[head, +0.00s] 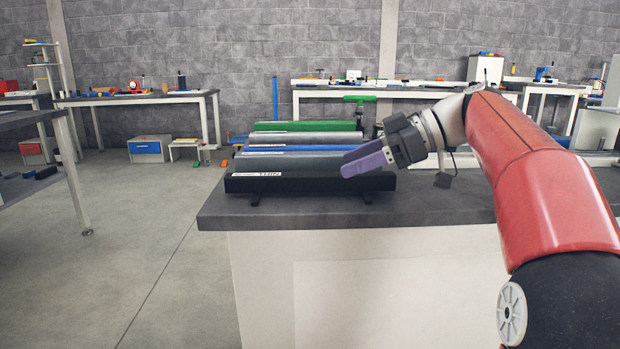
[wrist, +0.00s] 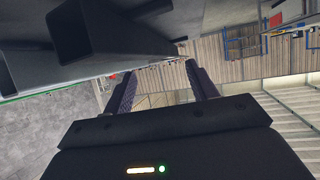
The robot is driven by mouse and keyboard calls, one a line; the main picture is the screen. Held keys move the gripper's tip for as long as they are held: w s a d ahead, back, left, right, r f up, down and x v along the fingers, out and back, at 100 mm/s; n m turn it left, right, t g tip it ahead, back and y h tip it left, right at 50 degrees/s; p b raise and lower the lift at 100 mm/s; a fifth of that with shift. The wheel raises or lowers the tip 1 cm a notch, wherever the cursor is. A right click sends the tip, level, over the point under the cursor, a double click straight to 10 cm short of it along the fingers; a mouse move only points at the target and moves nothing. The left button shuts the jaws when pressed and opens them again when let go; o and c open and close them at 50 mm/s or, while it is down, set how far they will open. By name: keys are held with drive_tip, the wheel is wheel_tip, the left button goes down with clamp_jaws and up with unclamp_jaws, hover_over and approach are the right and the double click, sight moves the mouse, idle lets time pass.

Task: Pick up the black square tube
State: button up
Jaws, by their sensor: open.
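The black square tube (head: 290,184) lies level along the front edge of the dark bench top (head: 430,208) in the head view, resting on small dark supports, with a white label near its left part. In the wrist view a dark square tube with an open end (wrist: 122,34) shows at the upper left, outside the jaws. My gripper (head: 350,163) has purple fingers and reaches in from the right, over the right half of the tube. In the wrist view its two fingers (wrist: 160,70) are spread with nothing between them. The head view cannot settle whether they touch the tube.
Behind the black tube lie a dark grey tube (head: 290,163), a blue one (head: 300,148), a lighter grey one (head: 300,138) and a green one (head: 305,126), side by side. Open floor (head: 130,240) lies left of the bench. Another table (head: 25,118) stands at the far left.

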sight(312, 174)
drive_tip(key=x, duration=0.7)
drive_tip(key=shift+w+a+r, duration=0.2)
drive_tip(key=shift+w+a, duration=0.05)
drive_tip(key=shift+w, duration=0.05)
drive_tip(key=shift+c, duration=0.2)
clamp_jaws()
